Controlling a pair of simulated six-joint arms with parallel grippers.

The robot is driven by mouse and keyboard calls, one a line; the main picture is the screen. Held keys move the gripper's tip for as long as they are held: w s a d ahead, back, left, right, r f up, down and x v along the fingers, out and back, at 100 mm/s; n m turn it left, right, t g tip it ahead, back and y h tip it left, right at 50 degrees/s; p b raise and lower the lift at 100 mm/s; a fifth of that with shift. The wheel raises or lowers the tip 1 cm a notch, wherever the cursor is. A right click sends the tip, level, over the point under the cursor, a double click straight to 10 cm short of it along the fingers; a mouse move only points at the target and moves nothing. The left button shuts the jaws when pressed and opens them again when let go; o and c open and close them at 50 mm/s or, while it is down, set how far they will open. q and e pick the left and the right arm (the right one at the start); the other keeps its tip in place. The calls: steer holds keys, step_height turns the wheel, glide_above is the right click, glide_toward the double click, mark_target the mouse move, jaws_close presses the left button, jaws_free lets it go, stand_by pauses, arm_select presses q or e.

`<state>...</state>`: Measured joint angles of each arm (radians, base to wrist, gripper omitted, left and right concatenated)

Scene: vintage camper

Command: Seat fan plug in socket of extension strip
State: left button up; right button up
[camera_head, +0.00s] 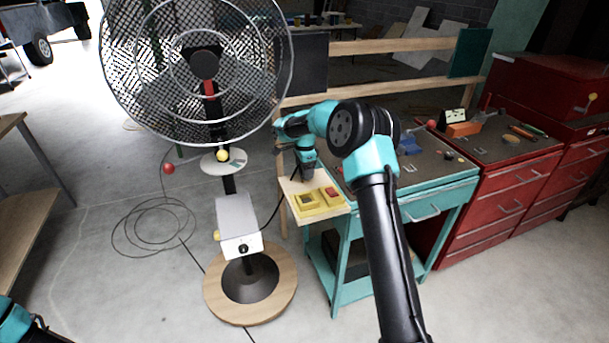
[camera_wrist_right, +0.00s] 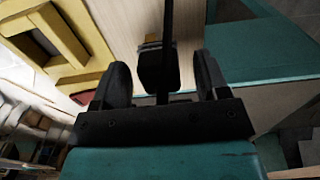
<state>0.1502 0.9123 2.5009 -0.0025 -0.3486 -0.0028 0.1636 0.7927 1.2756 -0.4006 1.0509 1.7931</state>
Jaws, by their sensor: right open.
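The fan plug (camera_wrist_right: 157,68) is a small black block with a black cord and a brassy end, seen in the right wrist view. It lies between the two fingers of my right gripper (camera_wrist_right: 162,82), with a gap showing on each side. The yellow extension strip (camera_head: 318,209) sits on a small wooden shelf, with a dark socket opening and a red switch; its yellow frame also shows at upper left in the wrist view (camera_wrist_right: 92,28). In the head view my right gripper (camera_head: 299,174) is open just behind the strip. The plug is hard to make out there.
The tall caged fan (camera_head: 205,65) stands left of the shelf (camera_head: 297,187) on a round wooden base (camera_head: 212,300). A teal workbench (camera_head: 436,198) and red tool cabinets (camera_head: 508,190) are to the right. Cable loops (camera_head: 155,228) lie on the floor.

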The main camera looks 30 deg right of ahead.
stand_by(0.4)
steer(key=c, duration=1)
steer(key=shift+r, duration=0.15)
steer(key=shift+c, duration=0.2)
steer(key=shift+r, duration=1.45)
steer(key=shift+s+a+r, duration=0.15)
steer(key=shift+r, duration=0.1)
steer(key=s+a, duration=0.2)
steer(key=s, duration=0.2)
steer(key=s+a+r, duration=0.1)
steer(key=s+a, duration=0.2)
steer(key=s, duration=0.2)
steer(key=s+a, duration=0.3)
steer(key=s, duration=0.1)
steer(key=shift+s+r, duration=0.2)
